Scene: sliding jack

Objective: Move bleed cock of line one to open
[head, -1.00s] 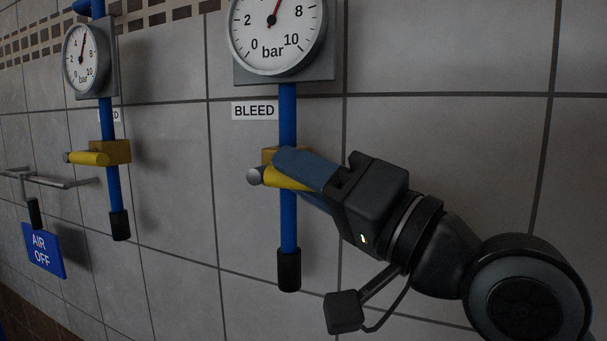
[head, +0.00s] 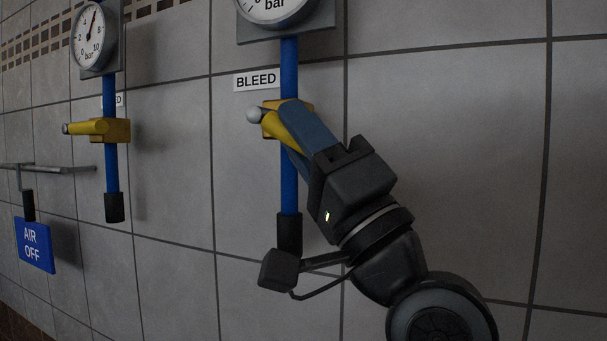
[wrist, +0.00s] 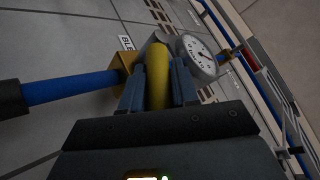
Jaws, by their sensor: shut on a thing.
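The near bleed cock has a yellow handle (head: 278,128) with a grey round end, set on a yellow body (head: 305,107) on a vertical blue pipe (head: 289,70). A white BLEED label (head: 257,81) is above it to the left. My gripper (head: 290,117) is shut on this handle, with its fingers reaching up and left from below right. The handle slants, its grey end at the upper left. The wrist view shows the yellow handle (wrist: 158,75) between both fingers. The fingers and hand hide part of the body and pipe. No line number is readable.
A second blue pipe (head: 110,170) at left carries a similar yellow cock (head: 95,128), its handle pointing left. Gauges (head: 95,37) sit above both pipes. A blue AIR OFF sign (head: 35,245) hangs below a grey bar at far left. Tiled wall at right is clear.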

